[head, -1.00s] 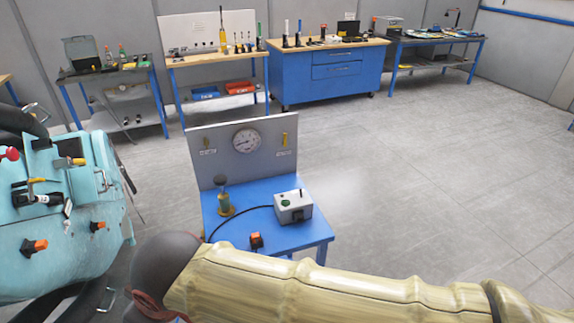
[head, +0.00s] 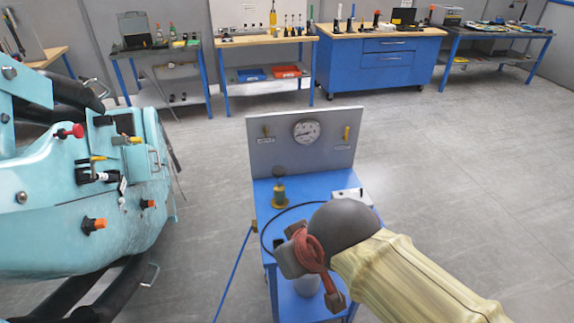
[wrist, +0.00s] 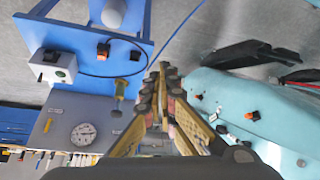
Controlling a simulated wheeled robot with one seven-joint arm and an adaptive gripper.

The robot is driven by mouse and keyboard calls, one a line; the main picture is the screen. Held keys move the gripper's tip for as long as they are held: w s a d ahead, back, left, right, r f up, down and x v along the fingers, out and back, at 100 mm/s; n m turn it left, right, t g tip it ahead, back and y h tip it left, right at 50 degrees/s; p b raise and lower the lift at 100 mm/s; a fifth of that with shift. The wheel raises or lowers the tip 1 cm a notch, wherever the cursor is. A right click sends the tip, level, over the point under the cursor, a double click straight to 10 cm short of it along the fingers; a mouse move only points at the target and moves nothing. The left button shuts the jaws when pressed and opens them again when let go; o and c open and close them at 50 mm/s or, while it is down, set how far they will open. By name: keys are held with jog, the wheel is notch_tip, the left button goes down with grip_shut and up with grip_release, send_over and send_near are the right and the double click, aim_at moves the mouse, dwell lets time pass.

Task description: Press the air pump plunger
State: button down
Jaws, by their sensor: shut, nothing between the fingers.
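The air pump (head: 279,187) stands on the left part of the blue bench, with a brass-yellow body and a dark round knob on top of its plunger. The pump also shows in the wrist view (wrist: 119,96), left of my gripper (wrist: 163,72). My gripper is shut and empty, and apart from the pump in the wrist view. In the head view my wrist and hand (head: 310,258) are in front of the bench's near part, right of and below the pump in the picture. They hide part of the bench top; the fingertips are unclear there.
The blue bench (head: 264,205) carries a grey back panel (head: 330,155) with a pressure gauge (head: 306,131). A grey control box (head: 350,194) is partly hidden by my arm. A black hose runs from the pump. A teal machine (head: 60,220) stands left; floor lies between.

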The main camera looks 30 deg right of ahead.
jog(key=w+d+m+t+h+p, duration=0.15)
jog(key=w+d, duration=0.25)
jog(key=w, duration=0.5)
jog(key=w+d+t+p, duration=0.3)
jog(key=w, duration=0.7)
jog(key=w+d+f+m+t+h+p, duration=0.1)
jog(key=w+d+f+t+h+p, duration=0.1)
jog(key=w+d+t+p, duration=0.2)
jog(key=shift+w+d+f+m+h, duration=0.35)
jog(key=shift+w+d, duration=1.45)
jog(key=shift+d, duration=1)
jog(key=shift+w+t, duration=0.1)
jog(key=shift+t, duration=0.15)
send_over(282, 173)
notch_tip(282, 173, down, 2)
jog(key=shift+w+f, duration=0.1)
jog(key=shift+f, duration=0.15)
notch_tip(282, 173, down, 3)
jog(key=shift+r+b, duration=0.2)
jog(key=shift+b, duration=0.15)
jog(key=shift+f, duration=0.6)
